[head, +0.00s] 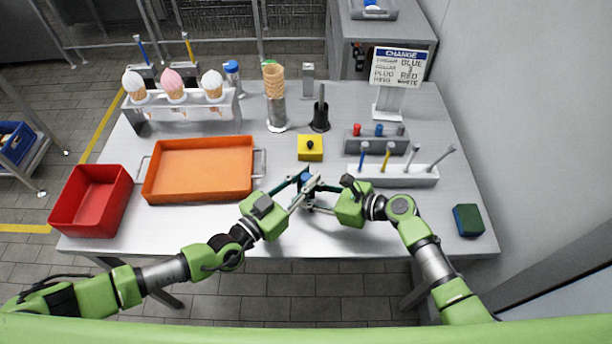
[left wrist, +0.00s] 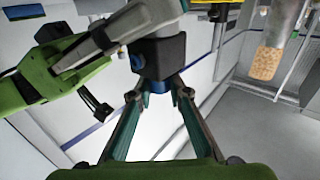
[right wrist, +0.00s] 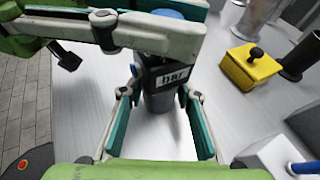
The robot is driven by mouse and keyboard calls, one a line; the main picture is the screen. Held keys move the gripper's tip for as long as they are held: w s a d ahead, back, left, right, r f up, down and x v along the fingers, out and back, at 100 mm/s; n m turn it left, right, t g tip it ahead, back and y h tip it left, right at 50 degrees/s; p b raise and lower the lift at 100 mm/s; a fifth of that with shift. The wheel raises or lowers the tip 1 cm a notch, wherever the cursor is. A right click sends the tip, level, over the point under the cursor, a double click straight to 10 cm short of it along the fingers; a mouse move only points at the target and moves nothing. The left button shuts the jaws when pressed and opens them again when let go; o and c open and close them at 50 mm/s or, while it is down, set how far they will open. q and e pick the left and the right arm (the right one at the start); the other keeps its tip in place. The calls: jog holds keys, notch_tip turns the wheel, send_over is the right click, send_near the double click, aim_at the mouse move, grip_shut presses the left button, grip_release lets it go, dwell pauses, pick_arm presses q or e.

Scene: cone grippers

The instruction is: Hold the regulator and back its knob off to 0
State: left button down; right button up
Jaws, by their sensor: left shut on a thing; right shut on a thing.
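The regulator stands near the table's front edge, with a blue knob (head: 306,177) on top. In the right wrist view its dark body (right wrist: 158,102) is upright and has a "bar" label. My right gripper (right wrist: 158,96) is shut on this body, one finger on each side. My left gripper (head: 302,183) reaches in from the left at knob height and is shut on the knob. Its fingers hide most of the knob (right wrist: 168,14) in the right wrist view. The left wrist view shows the dark body (left wrist: 160,55) beyond its fingertips; the dial reading is not visible.
A yellow block (head: 310,154) with a black button stands just behind. An orange tray (head: 150,182) and red bin (head: 70,232) are at left. A white rack (head: 400,180) with several tools is behind right. A green-and-blue sponge (head: 468,220) lies at far right.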

pick_arm(q)
jog(key=shift+s+d+r+m+g+h, duration=0.15)
jog(key=shift+d+m+g+h, duration=0.1)
jog(key=shift+m+g+h, duration=0.3)
jog(key=shift+s+d+r+m+g+h, duration=0.1)
jog(key=shift+d+r+m+g+h, duration=0.1)
jog(key=shift+m+g+h, duration=0.35)
jog(key=shift+f, duration=0.1)
jog(key=shift+a+m+g+h, duration=0.2)
jog(key=shift+m+g+h, duration=0.1)
jog(key=shift+g+h, duration=0.1)
jog(key=c, duration=1.9)
grip_release()
jog(key=shift+a, duration=0.1)
jog(key=shift+w+a+f, duration=0.1)
jog(key=shift+f, duration=0.05)
jog(key=shift+a, duration=0.1)
jog(key=shift+a+f, duration=0.1)
jog(key=shift+a, duration=0.15)
jog(key=v, duration=1.1)
jog(key=shift+s, duration=0.25)
